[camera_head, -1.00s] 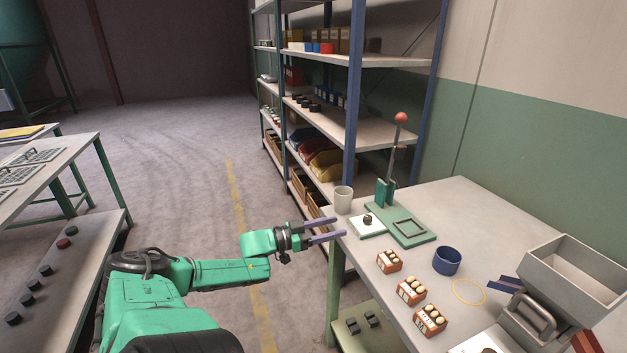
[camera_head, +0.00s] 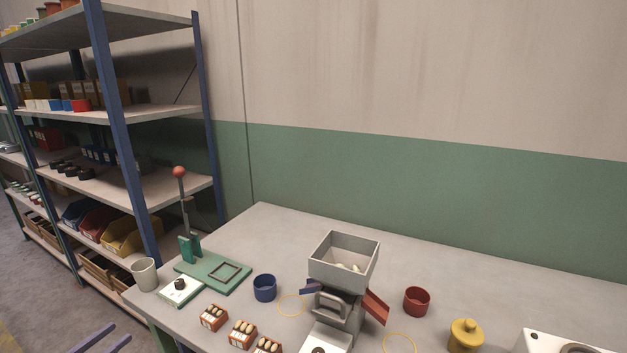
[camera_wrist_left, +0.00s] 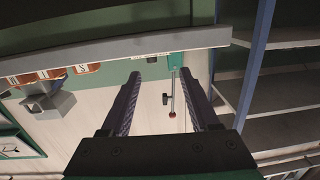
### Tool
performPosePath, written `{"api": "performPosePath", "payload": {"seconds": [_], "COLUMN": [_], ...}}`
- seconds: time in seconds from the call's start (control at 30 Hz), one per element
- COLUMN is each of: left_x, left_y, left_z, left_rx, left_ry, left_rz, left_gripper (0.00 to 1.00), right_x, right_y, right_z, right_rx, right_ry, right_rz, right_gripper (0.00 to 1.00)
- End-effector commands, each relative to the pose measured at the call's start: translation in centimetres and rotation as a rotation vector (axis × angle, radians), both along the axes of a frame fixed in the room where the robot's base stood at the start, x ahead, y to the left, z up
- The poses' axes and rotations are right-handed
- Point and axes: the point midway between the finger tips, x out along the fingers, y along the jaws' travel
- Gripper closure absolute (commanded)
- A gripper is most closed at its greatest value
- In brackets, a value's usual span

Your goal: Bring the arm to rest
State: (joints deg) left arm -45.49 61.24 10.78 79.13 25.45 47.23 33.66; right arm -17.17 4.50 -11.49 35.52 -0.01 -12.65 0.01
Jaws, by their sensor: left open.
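My left gripper (camera_head: 122,332) shows only as two purple fingers at the bottom left of the head view. They are apart with nothing between them, beside the table's left end and below the grey cup (camera_head: 144,274). In the left wrist view the same gripper (camera_wrist_left: 160,74) is open and empty, and the table edge (camera_wrist_left: 120,48) runs across beyond its fingertips. The rest of the left arm is outside the head view. My right gripper is in neither view.
The table (camera_head: 480,262) carries a green lever press (camera_head: 212,271), a blue cup (camera_head: 264,288), a grey hopper (camera_head: 343,262), a red cup (camera_head: 417,301) and a yellow pot (camera_head: 465,335). Shelving (camera_head: 165,190) stands behind at left. Floor (camera_head: 30,290) shows clear at far left.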

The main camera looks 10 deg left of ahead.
Motion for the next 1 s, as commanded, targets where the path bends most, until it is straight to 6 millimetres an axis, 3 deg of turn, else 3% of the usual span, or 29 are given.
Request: {"api": "performPosePath", "payload": {"seconds": [0.07, 0.13, 0.2, 0.27, 0.3, 0.37, 0.47, 0.5, 0.6, 0.73, 0.83, 1.0], "left_x": [-2.2, -5.2, -8.7, -11.7, -13.7, -16.7, -21.2, -22.9, -26.5, -29.3, -30.2, -30.4], "left_y": [2.3, 4.1, 4.6, 3.8, 2.8, 0.4, -5.3, -8.2, -15.5, -22.8, -25.0, -25.2], "left_z": [-3.8, -8.9, -14.7, -19.5, -22.6, -27.0, -33.2, -35.2, -39.0, -41.1, -41.5, -41.7], "left_rx": [0.039, 0.086, 0.126, 0.154, 0.169, 0.189, 0.216, 0.226, 0.258, 0.300, 0.318, 0.323], "left_ry": [0.085, 0.205, 0.350, 0.480, 0.569, 0.702, 0.919, 1.004, 1.190, 1.341, 1.386, 1.393], "left_rz": [0.113, 0.227, 0.320, 0.372, 0.395, 0.406, 0.375, 0.346, 0.241, 0.103, 0.051, 0.045], "left_gripper": [0.38, 0.38, 0.38, 0.38, 0.38, 0.38, 0.38, 0.38, 0.38, 0.38, 0.38, 0.38], "right_x": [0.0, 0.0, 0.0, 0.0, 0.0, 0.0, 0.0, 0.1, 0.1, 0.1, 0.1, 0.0], "right_y": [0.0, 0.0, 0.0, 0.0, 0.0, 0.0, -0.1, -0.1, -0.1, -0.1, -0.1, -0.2], "right_z": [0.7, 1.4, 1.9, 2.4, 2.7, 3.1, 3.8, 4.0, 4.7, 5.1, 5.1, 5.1], "right_rx": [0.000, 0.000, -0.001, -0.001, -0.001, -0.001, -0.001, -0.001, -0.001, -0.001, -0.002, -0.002], "right_ry": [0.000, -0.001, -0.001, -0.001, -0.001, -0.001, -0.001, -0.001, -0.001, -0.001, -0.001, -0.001], "right_rz": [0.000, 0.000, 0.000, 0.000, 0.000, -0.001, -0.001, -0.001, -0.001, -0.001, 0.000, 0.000], "right_gripper": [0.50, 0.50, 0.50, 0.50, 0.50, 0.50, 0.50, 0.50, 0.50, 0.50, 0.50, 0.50]}}
